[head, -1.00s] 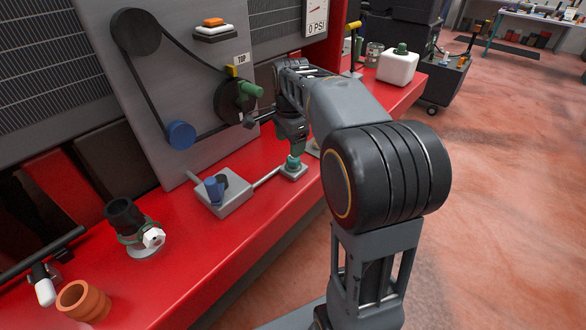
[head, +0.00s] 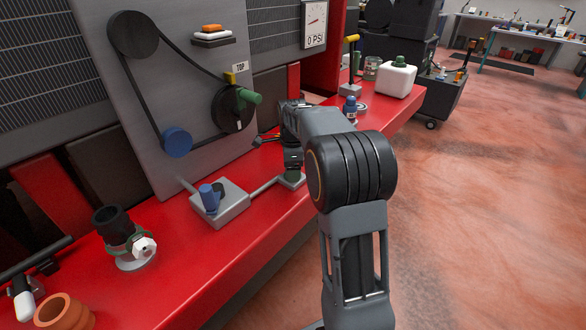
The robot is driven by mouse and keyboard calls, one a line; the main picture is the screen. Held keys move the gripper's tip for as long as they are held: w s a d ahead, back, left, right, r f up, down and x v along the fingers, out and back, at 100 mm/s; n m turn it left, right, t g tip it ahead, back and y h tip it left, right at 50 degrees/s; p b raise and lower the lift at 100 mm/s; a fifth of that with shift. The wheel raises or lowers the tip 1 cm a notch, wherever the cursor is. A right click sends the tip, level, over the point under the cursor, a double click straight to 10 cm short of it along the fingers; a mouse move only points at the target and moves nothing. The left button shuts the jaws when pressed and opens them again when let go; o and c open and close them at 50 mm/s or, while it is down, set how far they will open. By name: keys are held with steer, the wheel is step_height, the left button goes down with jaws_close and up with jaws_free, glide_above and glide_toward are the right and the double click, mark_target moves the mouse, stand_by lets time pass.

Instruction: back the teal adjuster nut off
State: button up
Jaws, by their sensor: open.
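My gripper (head: 292,166) points down over the small grey block (head: 291,182) near the red bench's front edge. By sensor-like detail the picture is too small to show a gap between its fingers, but it holds nothing that I can make out. The teal adjuster nut, seen on this block a second ago, does not show now; the gripper seems to hide it. I cannot tell whether the fingers stand around it or touch it. A thin grey rod (head: 264,186) runs from the block to a grey box (head: 222,205) with a blue knob (head: 209,198).
The grey panel (head: 165,90) with belt, pulleys and a green peg (head: 248,96) stands behind. A blue-capped fitting (head: 350,107) and a white jug (head: 397,79) are farther along the bench. A black hose fitting (head: 118,229) and orange coupling (head: 62,314) are at left.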

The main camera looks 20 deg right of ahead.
steer(key=c, duration=0.9)
steer(key=shift+c, duration=0.2)
steer(key=shift+n+p, duration=0.3)
steer(key=shift+n, duration=0.1)
